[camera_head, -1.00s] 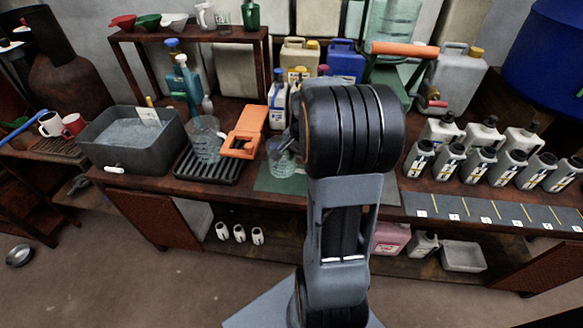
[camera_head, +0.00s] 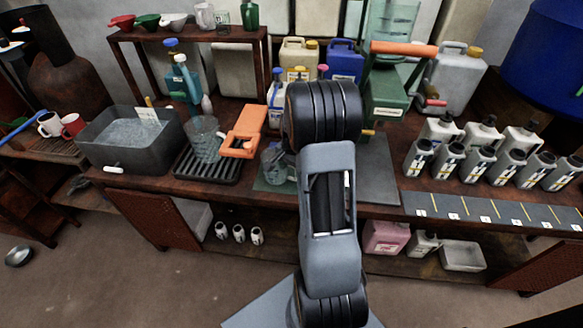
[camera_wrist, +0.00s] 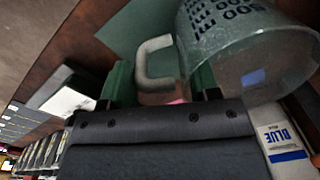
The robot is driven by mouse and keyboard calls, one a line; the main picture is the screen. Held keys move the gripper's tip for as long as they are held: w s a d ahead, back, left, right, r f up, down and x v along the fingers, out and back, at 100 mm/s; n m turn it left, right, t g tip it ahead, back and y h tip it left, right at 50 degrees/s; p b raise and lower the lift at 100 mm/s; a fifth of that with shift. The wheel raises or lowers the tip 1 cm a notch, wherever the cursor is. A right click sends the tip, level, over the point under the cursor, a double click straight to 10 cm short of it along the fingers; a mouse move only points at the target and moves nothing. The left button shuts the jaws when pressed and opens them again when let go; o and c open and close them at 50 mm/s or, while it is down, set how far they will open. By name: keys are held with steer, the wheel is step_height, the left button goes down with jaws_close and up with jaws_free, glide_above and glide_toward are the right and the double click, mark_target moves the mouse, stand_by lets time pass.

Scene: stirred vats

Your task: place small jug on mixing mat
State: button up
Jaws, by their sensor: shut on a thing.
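The small jug (camera_head: 275,165) is clear, with printed volume marks and a pale handle. In the wrist view the jug (camera_wrist: 240,45) is large and tilted in the picture, its handle between the green fingers of my gripper (camera_wrist: 158,82), which is shut on it. In the head view my arm hides the gripper and part of the jug. The green mat (camera_head: 264,185), which I take as the mixing mat, lies on the bench under the jug; it also shows in the wrist view (camera_wrist: 130,28). I cannot tell whether the jug touches it.
A larger clear jug (camera_head: 204,138) stands on a black rack (camera_head: 190,172) to the left, beside an orange object (camera_head: 243,130) and a grey water basin (camera_head: 110,160). Bottles (camera_head: 277,95) stand behind. A grey mat (camera_head: 378,185) and several grey bottles (camera_head: 478,160) are right.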

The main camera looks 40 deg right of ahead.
steer(key=o, duration=1.5)
step_height(320, 180, up, 11)
steer(key=shift+s+p, duration=0.15)
steer(key=shift+p, duration=0.15)
steer(key=s+a+r+n+t, duration=0.1)
steer(key=s+a+n, duration=0.3)
steer(key=a, duration=0.2)
steer(key=s+a+r+n+t, duration=0.1)
steer(key=s+a+n, duration=0.4)
steer(key=a, duration=0.2)
steer(key=s+a+r+n, duration=0.2)
steer(key=s+a+n, duration=0.2)
steer(key=a, duration=0.3)
steer(key=shift+s+n+t, duration=0.3)
steer(key=shift+s+t, duration=0.1)
steer(key=shift+s, duration=0.05)
steer(key=shift+r, duration=0.15)
